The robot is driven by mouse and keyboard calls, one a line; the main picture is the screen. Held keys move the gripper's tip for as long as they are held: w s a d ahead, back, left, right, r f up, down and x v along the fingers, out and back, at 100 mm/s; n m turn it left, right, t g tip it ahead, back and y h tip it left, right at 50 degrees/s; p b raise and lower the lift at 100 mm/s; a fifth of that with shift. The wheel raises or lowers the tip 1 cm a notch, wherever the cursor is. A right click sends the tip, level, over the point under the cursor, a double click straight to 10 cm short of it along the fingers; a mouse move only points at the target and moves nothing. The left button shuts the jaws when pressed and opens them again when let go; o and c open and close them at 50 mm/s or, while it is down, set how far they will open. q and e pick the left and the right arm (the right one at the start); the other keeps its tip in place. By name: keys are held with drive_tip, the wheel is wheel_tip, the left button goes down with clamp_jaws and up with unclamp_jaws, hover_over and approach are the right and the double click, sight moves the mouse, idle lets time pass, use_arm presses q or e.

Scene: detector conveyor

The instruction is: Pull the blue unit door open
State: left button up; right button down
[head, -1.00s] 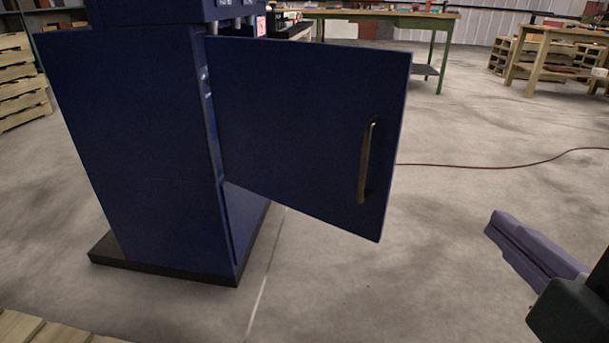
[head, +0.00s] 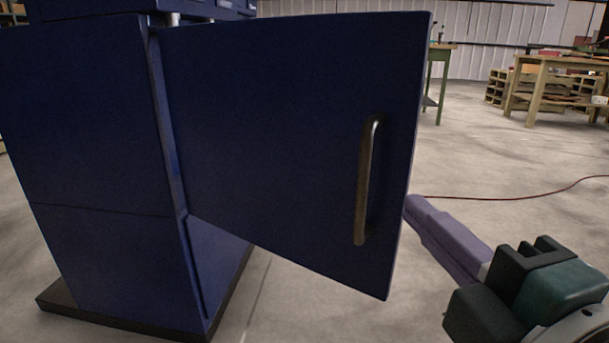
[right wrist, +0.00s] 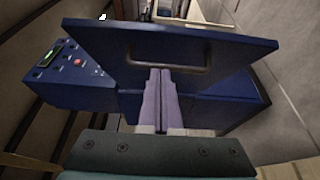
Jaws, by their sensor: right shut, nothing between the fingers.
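The blue unit (head: 90,120) stands at the left of the head view on a dark base. Its blue door (head: 270,130) is swung out from the cabinet, hinged at the cabinet's near right edge. A dark metal bar handle (head: 368,182) is upright near the door's free edge. The door (right wrist: 215,50) and handle (right wrist: 168,68) also show in the right wrist view. My right gripper (head: 411,207) is shut and empty, its purple fingers pointing at the door's free edge. In the wrist view its fingertips (right wrist: 160,72) overlap the handle; contact cannot be told. My left gripper is out of view.
A control panel with a red button (right wrist: 78,62) shows on the unit in the wrist view. A red cable (head: 520,193) lies on the floor. Workbenches (head: 560,75) stand at the back right.

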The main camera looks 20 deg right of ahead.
sight(398, 170)
drive_tip(key=w+d, duration=0.2)
drive_tip(key=w, duration=0.1)
drive_tip(key=w+d, duration=0.1)
drive_tip(key=w, duration=0.1)
drive_tip(key=shift+w+d+b, duration=0.25)
drive_tip(key=shift+d+b, duration=0.05)
drive_tip(key=shift+b, duration=0.1)
drive_tip(key=shift+w+d, duration=0.2)
drive_tip(key=shift+d, duration=0.1)
